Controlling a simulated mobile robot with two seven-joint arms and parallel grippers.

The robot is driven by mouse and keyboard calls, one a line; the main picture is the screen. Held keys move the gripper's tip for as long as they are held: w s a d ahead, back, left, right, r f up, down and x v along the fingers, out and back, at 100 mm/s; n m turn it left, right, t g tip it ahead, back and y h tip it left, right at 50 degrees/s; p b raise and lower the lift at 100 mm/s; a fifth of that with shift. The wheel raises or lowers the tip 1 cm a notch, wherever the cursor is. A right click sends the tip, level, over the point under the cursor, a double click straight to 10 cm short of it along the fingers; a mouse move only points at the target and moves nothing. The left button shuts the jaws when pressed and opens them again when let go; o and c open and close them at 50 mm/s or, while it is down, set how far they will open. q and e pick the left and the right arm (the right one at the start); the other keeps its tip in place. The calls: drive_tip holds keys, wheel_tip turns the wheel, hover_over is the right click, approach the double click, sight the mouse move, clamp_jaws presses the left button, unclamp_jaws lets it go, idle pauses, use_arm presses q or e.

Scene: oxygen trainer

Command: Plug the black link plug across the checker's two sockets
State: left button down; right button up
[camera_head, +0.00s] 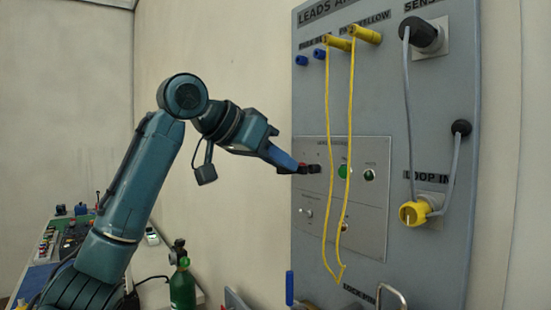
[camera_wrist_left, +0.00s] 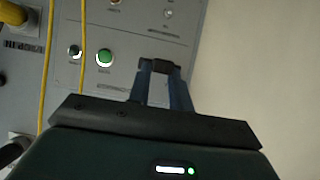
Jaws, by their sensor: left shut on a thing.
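My left gripper (camera_head: 298,168) reaches in from the left at the upper left part of the checker panel (camera_head: 372,232). It is shut on the black link plug (camera_head: 313,169), which shows as a small dark piece just past the fingertips. In the left wrist view the blue fingers (camera_wrist_left: 160,80) close on the dark plug (camera_wrist_left: 160,65), with the panel face behind it. The plug is at or very close to the panel; I cannot tell whether it touches. The checker's two sockets are not clearly visible around the plug. My right gripper is not in view.
A green lit button (camera_head: 343,171) and a dark round fitting (camera_head: 369,174) sit right of the plug. Two yellow leads (camera_head: 328,130) hang in front of the panel. A yellow plug (camera_head: 413,213) is at lower right. A green cylinder (camera_head: 182,287) stands below my arm.

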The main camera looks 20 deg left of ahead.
use_arm(q)
drive_tip(key=shift+w+d, duration=0.25)
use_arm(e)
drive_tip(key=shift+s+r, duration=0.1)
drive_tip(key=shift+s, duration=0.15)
use_arm(q)
drive_tip(key=shift+w+d+p, duration=0.25)
drive_tip(key=shift+w+p, duration=0.05)
drive_tip(key=shift+p, duration=0.05)
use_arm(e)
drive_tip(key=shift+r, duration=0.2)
use_arm(q)
drive_tip(key=c, duration=1.5)
unclamp_jaws()
drive_tip(key=o, duration=0.3)
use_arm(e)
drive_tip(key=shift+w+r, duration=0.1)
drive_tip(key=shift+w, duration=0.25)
use_arm(q)
drive_tip(key=shift+s+a+r+b, duration=0.25)
drive_tip(key=shift+s+a+b, duration=0.05)
drive_tip(key=shift+s+a, duration=0.05)
drive_tip(key=shift+b+v, duration=0.95)
drive_tip(key=shift+v, duration=5.1)
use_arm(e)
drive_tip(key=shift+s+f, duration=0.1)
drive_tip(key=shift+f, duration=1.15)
